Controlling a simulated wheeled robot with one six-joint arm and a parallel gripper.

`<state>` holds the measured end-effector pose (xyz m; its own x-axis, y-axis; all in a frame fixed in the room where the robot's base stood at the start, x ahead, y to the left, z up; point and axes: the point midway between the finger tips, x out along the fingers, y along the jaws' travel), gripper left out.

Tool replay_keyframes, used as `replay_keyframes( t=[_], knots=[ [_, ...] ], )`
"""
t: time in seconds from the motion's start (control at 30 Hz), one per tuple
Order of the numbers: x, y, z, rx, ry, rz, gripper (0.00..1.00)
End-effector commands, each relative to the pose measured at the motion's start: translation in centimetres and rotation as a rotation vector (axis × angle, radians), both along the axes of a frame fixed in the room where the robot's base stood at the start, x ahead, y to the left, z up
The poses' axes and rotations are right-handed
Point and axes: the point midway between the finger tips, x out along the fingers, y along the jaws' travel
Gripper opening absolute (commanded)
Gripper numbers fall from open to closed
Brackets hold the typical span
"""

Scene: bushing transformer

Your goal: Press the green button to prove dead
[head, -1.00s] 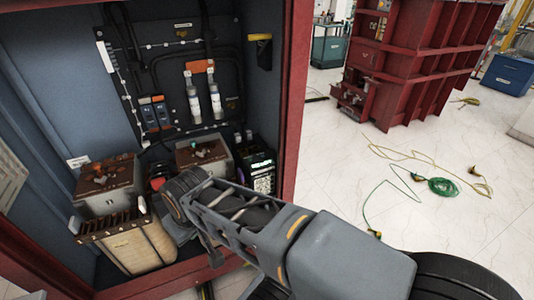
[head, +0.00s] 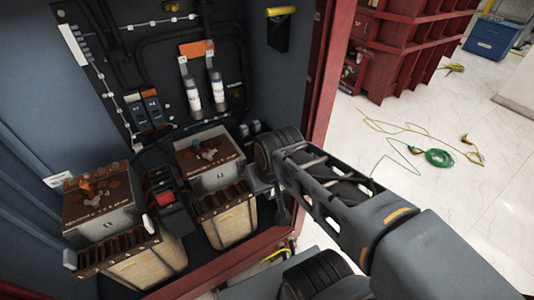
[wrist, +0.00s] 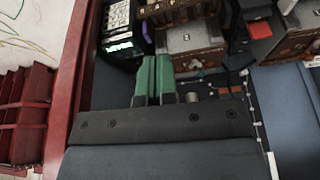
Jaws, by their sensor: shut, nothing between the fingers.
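A black device with white keys and a small green-lit strip (wrist: 118,28) is at the upper left of the wrist view. I cannot clearly make out a separate green button on it. My gripper (wrist: 155,62) shows two green fingers side by side, shut and empty. The fingertips are just right of the device and below it in the picture; I cannot tell the depth gap. In the head view my arm covers the area where the device stands, and the fingertips are hidden.
Brown-topped transformers (head: 103,208) and (head: 210,160) stand in the red-framed cabinet (head: 318,95). A red-and-black switch block (head: 164,198) sits between them. White fuses (head: 193,97) hang on the back panel. Green cable (head: 438,157) lies on the open floor.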

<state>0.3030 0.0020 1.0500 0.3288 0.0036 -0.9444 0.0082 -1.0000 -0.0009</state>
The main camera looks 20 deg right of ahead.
Motion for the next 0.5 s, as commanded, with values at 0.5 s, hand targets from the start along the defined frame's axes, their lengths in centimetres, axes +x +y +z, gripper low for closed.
replay_keyframes(
  t=[0.5],
  knots=[
    [12.7,-8.5,2.1,-0.368,-0.243,0.062,0.0]
  ],
)
